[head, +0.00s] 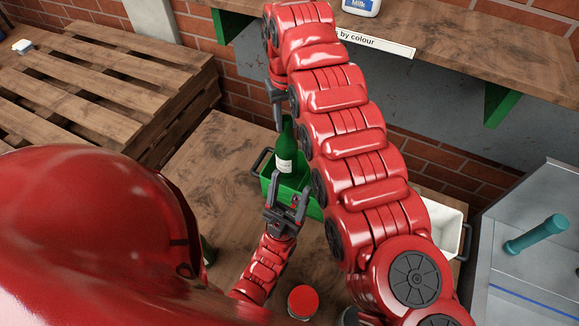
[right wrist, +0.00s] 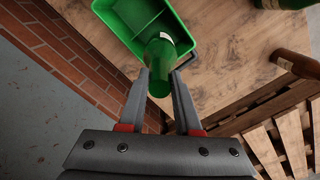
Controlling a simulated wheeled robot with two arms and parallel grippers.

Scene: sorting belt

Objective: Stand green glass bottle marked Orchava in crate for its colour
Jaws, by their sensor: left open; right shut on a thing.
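The green glass bottle (head: 286,152) stands about upright over the green crate (head: 314,209), its pale label facing the head camera; the lettering is too small to read. My right gripper (head: 278,118) is shut on its upper part. The right wrist view shows the bottle (right wrist: 160,62) between the fingers (right wrist: 160,95), overlapping a corner of the divided green crate (right wrist: 118,22). I cannot tell whether its base touches the crate floor. My left gripper (head: 287,207) is open and empty at the crate's near side.
A white crate (head: 447,222) is at the right, partly behind my right arm. A red-topped object (head: 302,301) is near the front. Another green bottle (right wrist: 280,3) and a brown bottle (right wrist: 296,64) are on the table. A shelf (head: 470,38) with a sign overhangs the back.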

